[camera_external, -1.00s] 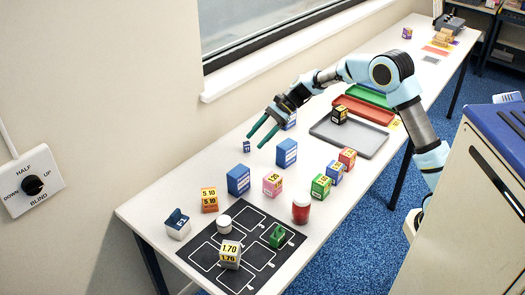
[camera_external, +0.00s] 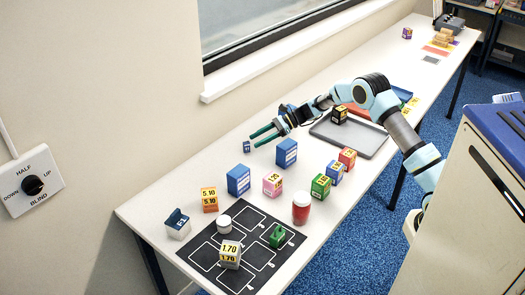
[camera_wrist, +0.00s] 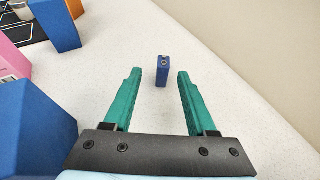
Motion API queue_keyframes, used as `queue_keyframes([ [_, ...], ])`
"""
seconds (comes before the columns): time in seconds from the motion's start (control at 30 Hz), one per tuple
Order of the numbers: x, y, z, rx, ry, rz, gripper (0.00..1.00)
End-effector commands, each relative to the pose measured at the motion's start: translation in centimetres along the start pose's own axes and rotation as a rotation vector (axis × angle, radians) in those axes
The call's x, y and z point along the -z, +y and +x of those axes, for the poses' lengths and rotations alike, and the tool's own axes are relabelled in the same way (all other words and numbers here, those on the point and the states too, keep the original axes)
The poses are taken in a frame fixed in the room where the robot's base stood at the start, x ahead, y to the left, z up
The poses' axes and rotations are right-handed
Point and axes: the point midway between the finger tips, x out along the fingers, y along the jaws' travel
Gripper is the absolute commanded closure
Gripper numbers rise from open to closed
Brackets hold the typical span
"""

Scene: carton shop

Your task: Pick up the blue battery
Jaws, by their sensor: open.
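The blue battery (camera_wrist: 162,71) stands upright on the pale table in the wrist view, with two small terminals on its top. It lies ahead of my gripper (camera_wrist: 155,75), roughly between the lines of the two green fingers and slightly beyond or level with their tips. In the external view the small blue battery (camera_external: 246,146) stands near the wall side of the table. My gripper (camera_external: 261,139) is open and empty, with its fingertips close to the battery. I cannot tell the exact gap or height between them.
Blue boxes (camera_external: 286,153) and (camera_external: 238,180) stand close to my gripper; a large blue box (camera_wrist: 35,130) fills the wrist view's lower left. A black marked mat (camera_external: 205,258), a grey tray (camera_external: 370,143) and several small cartons share the table. The wall side is clear.

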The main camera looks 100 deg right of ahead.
Motion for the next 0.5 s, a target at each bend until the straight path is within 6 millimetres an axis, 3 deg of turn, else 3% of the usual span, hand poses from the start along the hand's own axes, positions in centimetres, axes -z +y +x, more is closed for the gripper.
queue_keyframes([
  [0.1,-0.1,0.1,2.0,-0.003,0.001,0.0,0.43],
  [0.5,-0.4,-0.4,6.8,-0.003,0.002,0.0,0.43],
])
